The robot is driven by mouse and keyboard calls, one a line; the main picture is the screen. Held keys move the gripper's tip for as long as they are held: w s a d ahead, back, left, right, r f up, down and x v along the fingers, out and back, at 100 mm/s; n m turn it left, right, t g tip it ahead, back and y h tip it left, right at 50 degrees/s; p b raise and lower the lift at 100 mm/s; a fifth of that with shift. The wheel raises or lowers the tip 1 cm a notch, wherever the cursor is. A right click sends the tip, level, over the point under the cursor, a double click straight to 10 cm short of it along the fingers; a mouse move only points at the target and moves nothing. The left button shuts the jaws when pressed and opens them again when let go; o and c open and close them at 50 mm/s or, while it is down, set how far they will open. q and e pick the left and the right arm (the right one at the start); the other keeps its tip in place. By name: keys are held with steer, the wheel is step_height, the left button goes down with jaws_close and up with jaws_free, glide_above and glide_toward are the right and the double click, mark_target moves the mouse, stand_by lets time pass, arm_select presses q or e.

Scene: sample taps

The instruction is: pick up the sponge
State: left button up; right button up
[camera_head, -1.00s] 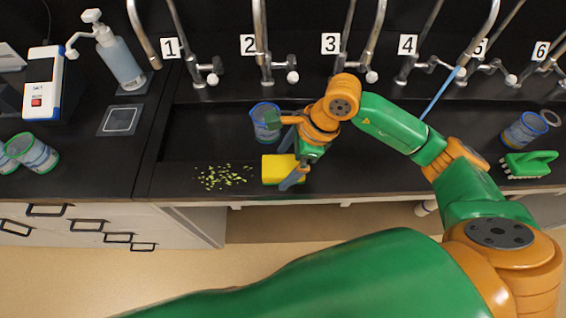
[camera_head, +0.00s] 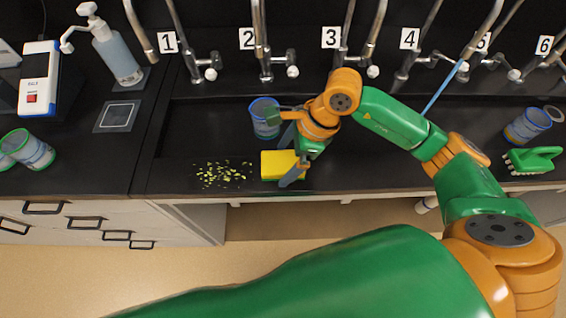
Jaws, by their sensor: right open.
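The yellow sponge (camera_head: 274,165) lies flat on the black counter near its front edge, just right of a scatter of small green-yellow bits (camera_head: 222,174). My right gripper (camera_head: 288,158) is at the sponge, with its fingers open. One grey finger crosses the sponge's right front part and another shows at its back edge. Whether the fingers touch the sponge is hard to tell. The sponge's right end is partly hidden by the gripper. My left gripper is not in view.
Numbered taps line the back. A green brush (camera_head: 533,160) and another blue-rimmed beaker (camera_head: 527,126) are at the right. A dispenser bottle (camera_head: 117,55) and green-rimmed beakers (camera_head: 30,150) are at the left.

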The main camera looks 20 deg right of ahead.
mark_target(278, 165)
steer(key=c, duration=1.2)
steer(key=shift+r, duration=0.1)
steer(key=shift+r+p, duration=0.3)
steer(key=shift+p, duration=0.25)
steer(key=shift+w+r+b, duration=0.1)
steer(key=shift+r+b, duration=0.05)
steer(key=shift+b, duration=0.2)
steer(key=r, duration=0.2)
steer(key=s+r+b, duration=0.1)
steer(key=shift+s+d+r+b, duration=0.1)
steer(key=shift+r+b, duration=0.2)
steer(key=shift+r, duration=0.05)
steer(key=s+d+r+b, duration=0.1)
steer(key=s+r, duration=0.2)
steer(key=s, duration=0.1)
steer(key=s+r+b, duration=0.1)
steer(key=s+r, duration=0.2)
steer(key=s, duration=0.1)
steer(key=s+d+r+b, duration=0.1)
steer(key=s+r, duration=0.1)
steer(key=s, duration=0.2)
steer(key=shift+s+d+r+b, duration=0.3)
steer(key=shift+d+r+b, duration=0.05)
steer(key=shift+r, duration=0.05)
